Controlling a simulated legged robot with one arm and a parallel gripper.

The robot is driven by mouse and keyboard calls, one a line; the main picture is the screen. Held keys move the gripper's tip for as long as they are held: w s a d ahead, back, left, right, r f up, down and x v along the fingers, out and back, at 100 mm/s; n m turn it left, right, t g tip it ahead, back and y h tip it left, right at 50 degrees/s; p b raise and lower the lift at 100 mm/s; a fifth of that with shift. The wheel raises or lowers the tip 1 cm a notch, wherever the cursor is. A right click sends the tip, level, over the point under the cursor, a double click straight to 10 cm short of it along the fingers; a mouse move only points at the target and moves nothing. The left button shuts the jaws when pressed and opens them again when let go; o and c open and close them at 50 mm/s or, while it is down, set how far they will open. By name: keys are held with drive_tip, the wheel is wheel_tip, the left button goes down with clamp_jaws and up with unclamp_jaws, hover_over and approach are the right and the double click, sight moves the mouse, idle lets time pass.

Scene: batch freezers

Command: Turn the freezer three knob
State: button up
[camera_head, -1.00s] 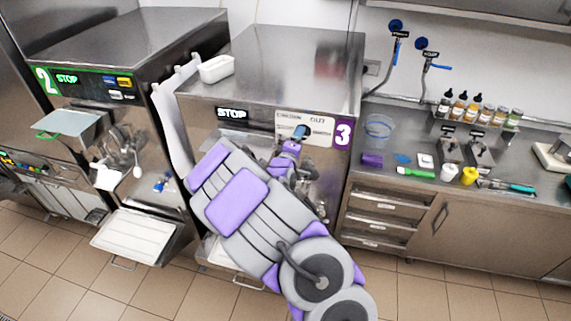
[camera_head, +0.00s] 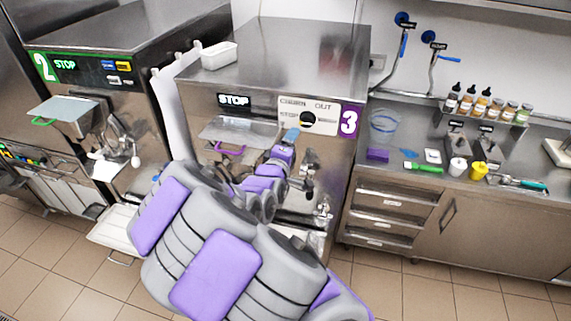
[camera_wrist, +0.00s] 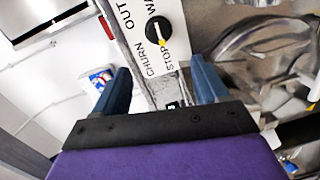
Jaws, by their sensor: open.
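The freezer three knob is a round black dial (camera_head: 307,122) on a white label panel on the front of freezer three (camera_head: 350,122). In the wrist view the knob (camera_wrist: 158,31) has a yellow pointer mark. Around it are the words OUT, CHURN, STOP and a partly cut-off WA. The yellow mark points toward STOP. My gripper (camera_head: 291,136) is just below and left of the knob in the head view. In the wrist view my gripper's two blue fingers (camera_wrist: 160,88) are apart, with nothing between them. The knob lies beyond the fingertips, not touched.
Freezer two (camera_head: 110,70) stands to the left, with a white tray (camera_head: 112,232) low in front. A white container (camera_head: 219,54) sits on top of freezer three. The counter (camera_head: 400,172) at right holds bottles, cups and tools. Tiled floor is free in front.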

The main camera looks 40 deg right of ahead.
drive_tip(key=b+v, duration=0.4)
drive_tip(key=b, duration=0.4)
drive_tip(key=shift+s+a+f, duration=0.1)
drive_tip(key=shift+s+a, duration=0.05)
drive_tip(key=shift+a, duration=0.05)
idle(0.5)
